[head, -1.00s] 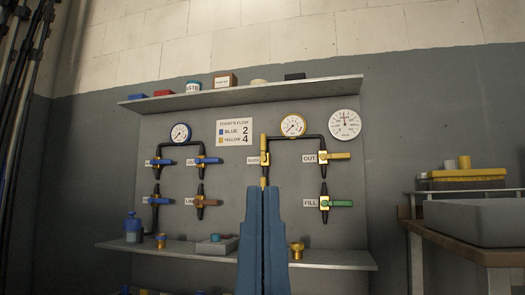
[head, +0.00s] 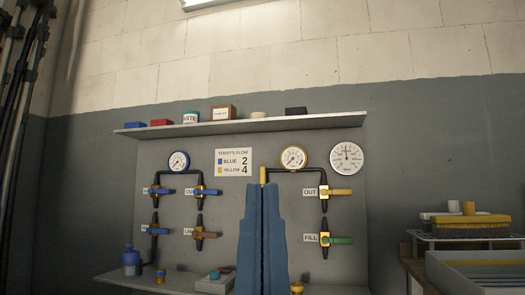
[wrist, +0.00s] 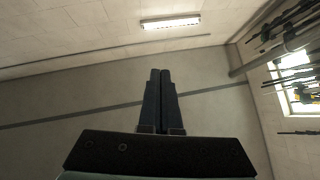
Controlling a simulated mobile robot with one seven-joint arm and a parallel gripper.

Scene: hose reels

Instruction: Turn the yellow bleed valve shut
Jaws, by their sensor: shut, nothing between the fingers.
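My gripper (head: 263,187) is shut and empty, its two blue fingers pointing up together in front of the panel. In the head view it covers most of the valve at the left foot of the right-hand pipe loop. Only a short upright yellow piece (head: 263,175) shows above the fingertips. The valve's label and body are hidden, and I cannot tell whether the fingers touch it. In the wrist view the gripper (wrist: 160,72) shows as dark closed fingers, with no valve in sight. The yellow OUT handle (head: 339,192) lies sideways to the right.
A green FILL handle (head: 339,240) sits below OUT. Blue handles (head: 208,192) and an orange-brown handle (head: 207,235) are on the left pipes. Gauges (head: 293,158) and a shelf (head: 240,126) are above, a lower shelf (head: 330,290) below. A bench with a grey tray (head: 480,268) stands right.

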